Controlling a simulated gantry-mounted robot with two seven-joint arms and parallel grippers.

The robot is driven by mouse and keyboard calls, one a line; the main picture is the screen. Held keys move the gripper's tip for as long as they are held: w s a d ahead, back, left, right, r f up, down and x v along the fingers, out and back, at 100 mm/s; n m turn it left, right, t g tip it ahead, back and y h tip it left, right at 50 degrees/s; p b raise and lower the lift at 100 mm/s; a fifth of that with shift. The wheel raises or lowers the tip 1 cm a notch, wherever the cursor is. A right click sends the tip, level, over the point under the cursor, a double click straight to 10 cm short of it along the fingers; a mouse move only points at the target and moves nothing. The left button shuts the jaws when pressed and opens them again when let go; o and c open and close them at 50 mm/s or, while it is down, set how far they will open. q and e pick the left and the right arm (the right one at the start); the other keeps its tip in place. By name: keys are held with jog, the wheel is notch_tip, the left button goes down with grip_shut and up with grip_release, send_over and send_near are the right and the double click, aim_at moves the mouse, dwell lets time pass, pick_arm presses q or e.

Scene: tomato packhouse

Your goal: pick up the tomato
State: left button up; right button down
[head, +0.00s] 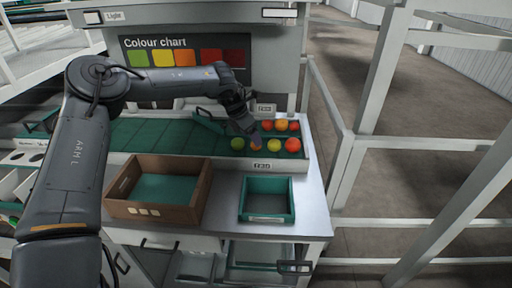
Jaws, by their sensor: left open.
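Several tomatoes sit together at the right end of the green sorting mat. They include a green one (237,144), a yellow one (274,145), a red one (293,145) and an orange one (281,125). My left gripper (250,134) reaches in from the left and points down over the left part of this group. It is open. Another orange tomato (256,145) shows just below its fingertips, partly covered; I cannot tell whether they touch. My right gripper is not in view.
A brown crate (154,211) with a green bottom and a smaller green crate (267,217) stand on the counter in front. A colour chart (185,52) is on the panel behind. A grey railing (341,165) stands right of the counter. Bare counter (312,205) lies at the right.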

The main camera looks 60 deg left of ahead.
pick_arm(q)
jog(key=b+x, duration=0.1)
jog(key=x, duration=0.2)
jog(key=shift+f, duration=0.45)
jog(key=shift+w+f, duration=0.2)
jog(key=shift+f, duration=0.15)
jog(key=c, duration=0.8)
